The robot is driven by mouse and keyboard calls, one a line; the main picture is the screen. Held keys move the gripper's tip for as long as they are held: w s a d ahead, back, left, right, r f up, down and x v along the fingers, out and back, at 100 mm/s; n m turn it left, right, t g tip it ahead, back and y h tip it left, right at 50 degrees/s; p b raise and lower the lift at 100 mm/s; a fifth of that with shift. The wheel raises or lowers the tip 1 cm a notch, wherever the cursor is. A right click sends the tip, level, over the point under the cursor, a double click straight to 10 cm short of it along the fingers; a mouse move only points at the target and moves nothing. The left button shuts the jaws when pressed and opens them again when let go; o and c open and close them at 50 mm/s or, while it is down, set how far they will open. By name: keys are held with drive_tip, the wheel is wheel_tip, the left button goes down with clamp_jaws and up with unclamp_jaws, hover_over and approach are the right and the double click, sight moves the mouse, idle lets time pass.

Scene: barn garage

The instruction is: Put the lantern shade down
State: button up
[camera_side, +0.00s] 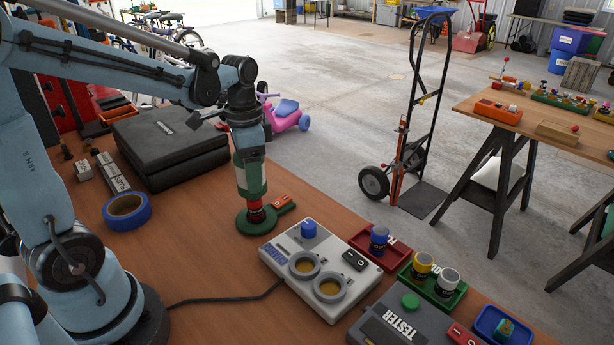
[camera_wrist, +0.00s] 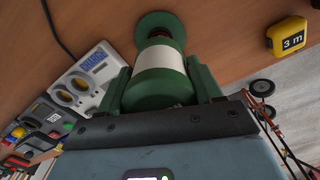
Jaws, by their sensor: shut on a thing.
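The lantern shade (camera_side: 250,176), a white cylinder with green ends, is gripped upright by my gripper (camera_side: 249,150). It also shows in the wrist view (camera_wrist: 160,78) between the green fingers of my gripper (camera_wrist: 166,92). Below it is a round green lantern base (camera_side: 252,224), flat on the workbench, with a tab carrying an orange switch (camera_side: 284,200). A narrow red part (camera_side: 256,212) shows between shade and base. The base disc shows in the wrist view (camera_wrist: 158,22). I cannot tell whether the shade touches the red part or hangs just above it.
A grey charger (camera_side: 320,268) with two round wells stands right of the base, with red and green trays beyond. A black case (camera_side: 172,146) and blue tape roll (camera_side: 127,210) lie left. A yellow tape measure (camera_wrist: 288,38) shows in the wrist view. Bare wood lies in front.

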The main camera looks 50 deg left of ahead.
drive_tip(key=shift+r, duration=0.85)
drive_tip(key=shift+w+d+r, duration=0.15)
drive_tip(key=shift+r, duration=0.1)
drive_tip(key=w+d, duration=0.4)
drive_tip(key=d, duration=0.5)
drive_tip(key=w+d, duration=0.3)
drive_tip(key=d, duration=0.6)
drive_tip(key=w+a+f, duration=0.2)
drive_tip(key=a, duration=0.1)
drive_tip(key=w+a+f, duration=0.2)
drive_tip(key=a, duration=0.1)
drive_tip(key=w+a+f, duration=0.2)
drive_tip(key=a+f, duration=0.1)
drive_tip(key=shift+w+a, duration=0.1)
drive_tip(key=shift+a, duration=0.3)
drive_tip(key=shift+f, duration=1.95)
drive_tip(key=shift+f, duration=0.15)
drive_tip(key=o, duration=1.1)
